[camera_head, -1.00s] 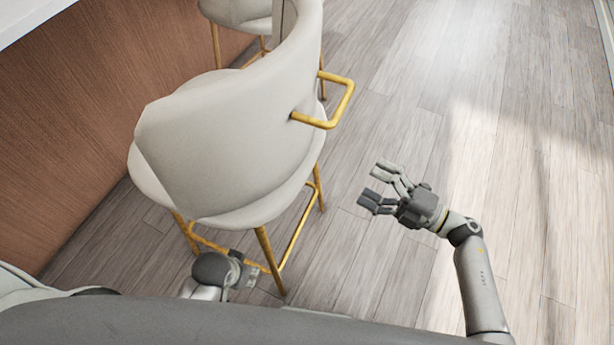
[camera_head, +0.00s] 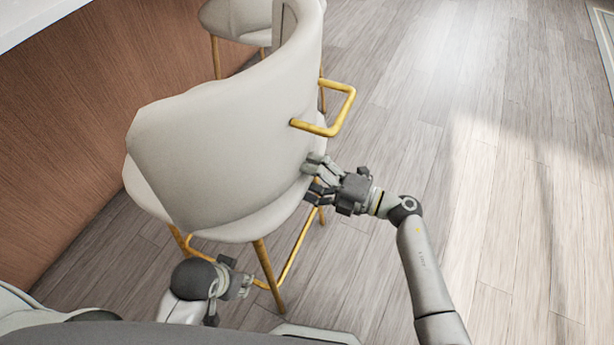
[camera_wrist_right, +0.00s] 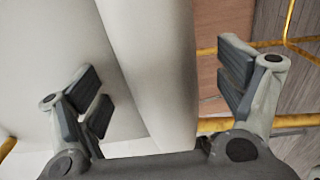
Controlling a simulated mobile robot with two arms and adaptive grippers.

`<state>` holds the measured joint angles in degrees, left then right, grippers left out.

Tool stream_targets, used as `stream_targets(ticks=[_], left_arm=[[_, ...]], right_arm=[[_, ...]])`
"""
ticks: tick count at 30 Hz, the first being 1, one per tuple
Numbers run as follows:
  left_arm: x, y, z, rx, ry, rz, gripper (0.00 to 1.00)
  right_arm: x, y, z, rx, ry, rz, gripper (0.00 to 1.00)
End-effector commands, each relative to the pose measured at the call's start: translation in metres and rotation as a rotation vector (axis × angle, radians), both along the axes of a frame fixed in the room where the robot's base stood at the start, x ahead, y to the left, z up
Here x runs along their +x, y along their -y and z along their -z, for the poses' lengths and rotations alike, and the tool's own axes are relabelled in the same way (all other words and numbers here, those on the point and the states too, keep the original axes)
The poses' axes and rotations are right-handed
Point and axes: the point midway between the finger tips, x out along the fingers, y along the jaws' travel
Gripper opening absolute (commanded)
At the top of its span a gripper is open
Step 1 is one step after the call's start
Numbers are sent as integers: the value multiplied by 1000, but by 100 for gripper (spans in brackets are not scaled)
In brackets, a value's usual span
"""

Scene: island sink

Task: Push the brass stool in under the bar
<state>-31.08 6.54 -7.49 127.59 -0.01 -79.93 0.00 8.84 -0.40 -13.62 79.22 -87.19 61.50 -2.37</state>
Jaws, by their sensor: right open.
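The brass stool (camera_head: 225,140) has a cream shell back and seat, brass legs and a brass handle (camera_head: 340,112) on its back. It stands upright beside the wood-panelled bar (camera_head: 75,140), its back towards me. My right gripper (camera_head: 312,178) is open at the right edge of the stool's seat, below the handle. In the right wrist view the cream upholstery (camera_wrist_right: 150,60) lies between the spread fingers; I cannot tell whether they touch it. My left gripper (camera_head: 240,280) is low in front of the stool, near its front brass leg; its fingers are too small to read.
A second cream stool (camera_head: 240,15) with brass legs stands further along the bar. The white counter edge (camera_head: 35,20) is at the top left. The wooden floor (camera_head: 480,200) to the right is clear.

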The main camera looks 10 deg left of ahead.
Motion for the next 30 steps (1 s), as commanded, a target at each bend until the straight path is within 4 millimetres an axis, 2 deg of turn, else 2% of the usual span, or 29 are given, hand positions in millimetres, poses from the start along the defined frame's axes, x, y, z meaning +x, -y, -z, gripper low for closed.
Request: stream_targets(ticks=[4,13,30], left_arm=[[-1,0,-4,0,2,-1,40],[-1,0,-6,0,3,-1,40],[-1,0,-5,0,2,-1,40]], right_arm=[[3,-11,0,1,1,0,89],[3,-12,0,0,0,0,88],[3,-12,0,-1,0,0,15]])
